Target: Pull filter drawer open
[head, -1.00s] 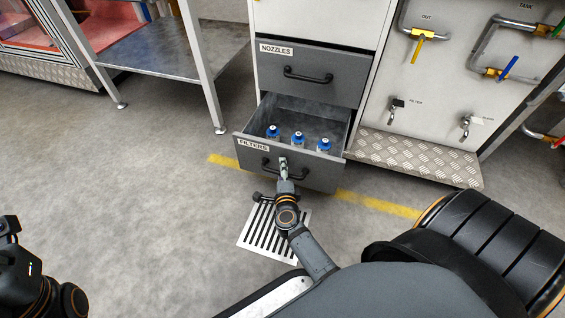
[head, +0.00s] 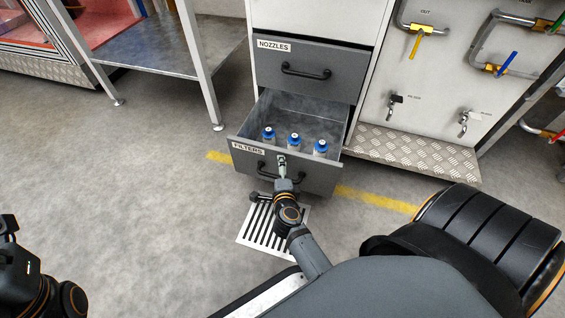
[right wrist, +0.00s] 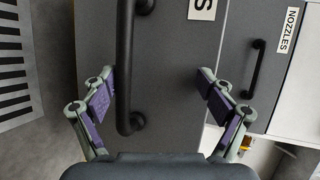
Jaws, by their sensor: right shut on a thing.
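The grey filter drawer (head: 315,178), labelled FILTERS, is the lower drawer of the cabinet. It stands partly open, and several blue-capped bottles (head: 294,141) show inside. Its black bar handle (head: 296,177) is on the front; in the right wrist view the handle (right wrist: 126,65) lies between my finger pads, closer to the left one. My right gripper (head: 282,170) is at this handle and shut on it; it also shows in the right wrist view (right wrist: 158,90). My left gripper (head: 8,232) is at the left edge, away from the cabinet, and its fingers are not clear.
The NOZZLES drawer (head: 325,68) above is closed. A floor grate (head: 265,232) lies under my right arm. A metal table (head: 155,52) stands left of the cabinet, and a tread-plate step (head: 415,153) is at its right. The floor at left is clear.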

